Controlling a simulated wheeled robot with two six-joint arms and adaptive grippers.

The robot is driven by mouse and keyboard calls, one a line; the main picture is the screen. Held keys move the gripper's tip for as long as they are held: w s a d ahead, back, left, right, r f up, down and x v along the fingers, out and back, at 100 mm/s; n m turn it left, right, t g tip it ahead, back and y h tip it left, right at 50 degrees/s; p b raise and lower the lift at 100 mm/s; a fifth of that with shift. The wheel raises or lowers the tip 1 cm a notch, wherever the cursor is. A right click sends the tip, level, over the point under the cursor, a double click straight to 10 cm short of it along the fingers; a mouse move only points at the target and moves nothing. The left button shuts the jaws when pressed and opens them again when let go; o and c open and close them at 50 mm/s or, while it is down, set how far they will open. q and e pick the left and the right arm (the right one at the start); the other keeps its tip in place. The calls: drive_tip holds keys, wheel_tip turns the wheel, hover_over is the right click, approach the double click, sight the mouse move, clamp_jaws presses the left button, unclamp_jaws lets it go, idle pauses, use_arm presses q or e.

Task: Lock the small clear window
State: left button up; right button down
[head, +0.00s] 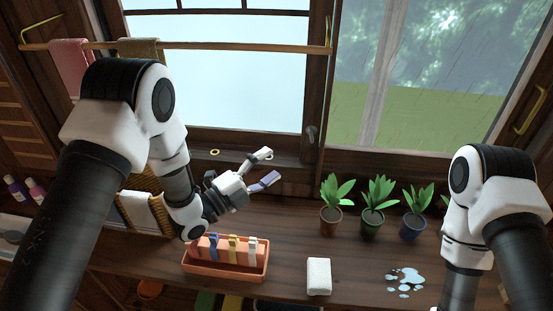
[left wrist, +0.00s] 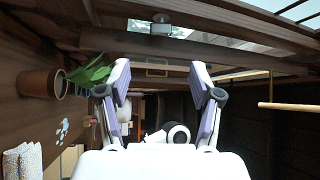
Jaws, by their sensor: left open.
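The pale-blue window (head: 225,90) with dark bars is at the upper left in the head view. The larger window (head: 440,90) on the right shows a rainy garden; I cannot tell for sure which one is the small clear window. A small dark latch (head: 312,133) sits low on the frame between them; what looks like the latch (left wrist: 161,22) is at the top of the left wrist view. My left gripper (head: 266,168) is open and empty, below and left of the latch, apart from it. It also shows in the left wrist view (left wrist: 160,88). My right gripper is out of view.
Potted plants (head: 331,220) stand on the counter below the right window. A towel rail (head: 230,47) crosses the left window. A yellow ring (head: 214,152) lies on the sill.

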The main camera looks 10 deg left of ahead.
use_arm(q)
drive_tip(key=m+g+h, duration=0.5)
drive_tip(key=g, duration=0.1)
approach(311, 135)
drive_tip(key=w+f, duration=0.1)
drive_tip(key=w, duration=0.1)
drive_tip(key=p+x, duration=0.1)
drive_tip(key=x, duration=0.6)
drive_tip(key=shift+s+d+p, duration=0.3)
drive_tip(key=shift+d+p, duration=0.05)
drive_tip(key=shift+d, duration=0.1)
drive_tip(key=shift+r, duration=0.15)
drive_tip(key=c, duration=1.1)
drive_tip(key=h+b, duration=0.1)
drive_tip(key=b, duration=0.2)
drive_tip(key=shift+t, duration=0.3)
drive_tip(key=shift+c, duration=0.2)
